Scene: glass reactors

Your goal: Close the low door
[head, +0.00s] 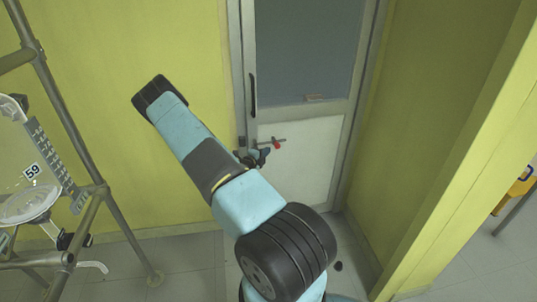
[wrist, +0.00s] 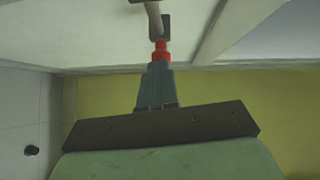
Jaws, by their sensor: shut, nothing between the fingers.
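A door (head: 296,178) with a white lower panel and a grey pane above stands beyond my arm in the head view. Its pale panel (wrist: 95,35) also fills the upper left of the wrist view. A short horizontal lever handle (head: 268,141) is on the lower panel, near its left edge. The handle (wrist: 153,16) shows at the top of the wrist view. My gripper (head: 277,144) has red fingertips and is shut and empty at the lever. In the wrist view its tip (wrist: 160,48) is just below the handle; I cannot tell whether they touch. The door's exact opening is unclear.
Yellow walls (head: 412,120) flank the doorway closely. A metal frame (head: 105,205) with glassware and a "59" label stands at the left. A small dark round thing (head: 338,266) is on the floor by the door. A tall dark pull handle (head: 253,92) is higher on the door.

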